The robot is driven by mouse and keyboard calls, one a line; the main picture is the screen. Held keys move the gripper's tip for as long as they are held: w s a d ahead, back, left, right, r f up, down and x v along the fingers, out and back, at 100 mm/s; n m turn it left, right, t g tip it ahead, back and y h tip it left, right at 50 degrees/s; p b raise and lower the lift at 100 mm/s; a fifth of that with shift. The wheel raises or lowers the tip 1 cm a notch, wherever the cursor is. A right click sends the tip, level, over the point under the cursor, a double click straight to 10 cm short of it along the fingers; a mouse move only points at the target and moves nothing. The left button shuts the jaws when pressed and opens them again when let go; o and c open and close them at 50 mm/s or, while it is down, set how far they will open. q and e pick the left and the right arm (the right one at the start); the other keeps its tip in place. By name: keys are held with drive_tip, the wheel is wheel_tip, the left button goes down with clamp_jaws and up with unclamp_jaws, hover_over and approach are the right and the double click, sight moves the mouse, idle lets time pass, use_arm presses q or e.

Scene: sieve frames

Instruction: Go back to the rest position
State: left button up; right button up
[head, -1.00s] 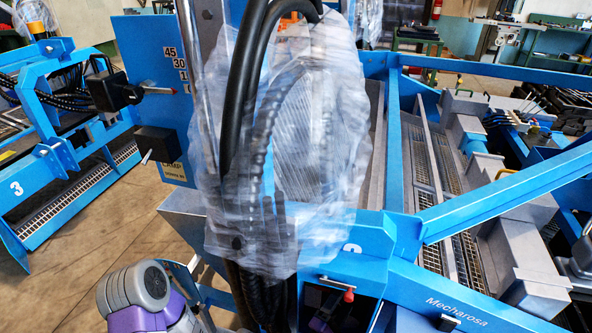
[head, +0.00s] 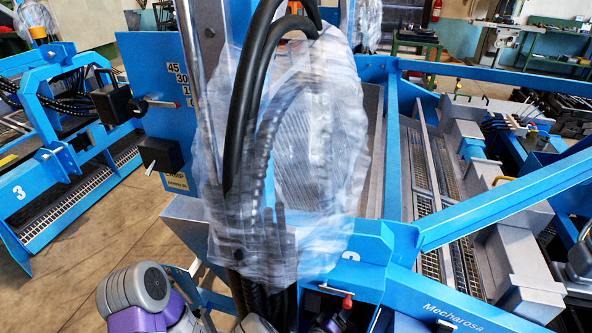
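Neither of my grippers can be made out in the head view. A grey and purple arm link of mine shows at the lower left, and small parts of mine show at the bottom centre, partly behind the blue frame. What my grippers hold, if anything, is hidden.
A large blue machine frame (head: 470,302) marked Mecharosa fills the centre and right. Thick black hoses (head: 240,120) and clear plastic wrap (head: 325,140) stand close ahead. A second blue frame (head: 40,215) marked 3 is at the left. Bare floor (head: 110,240) lies between them.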

drive_tip(key=shift+m+y+b, duration=0.4)
drive_tip(key=shift+m+y, duration=0.2)
drive_tip(key=shift+m, duration=0.4)
drive_tip(key=m+y+b, duration=0.1)
drive_tip(key=m+b, duration=0.1)
drive_tip(key=shift+d+m+y, duration=0.1)
drive_tip(key=shift+m+y, duration=0.3)
drive_tip(key=shift+v, duration=0.75)
drive_tip(key=shift+r+p, duration=0.1)
drive_tip(key=shift+p, duration=0.2)
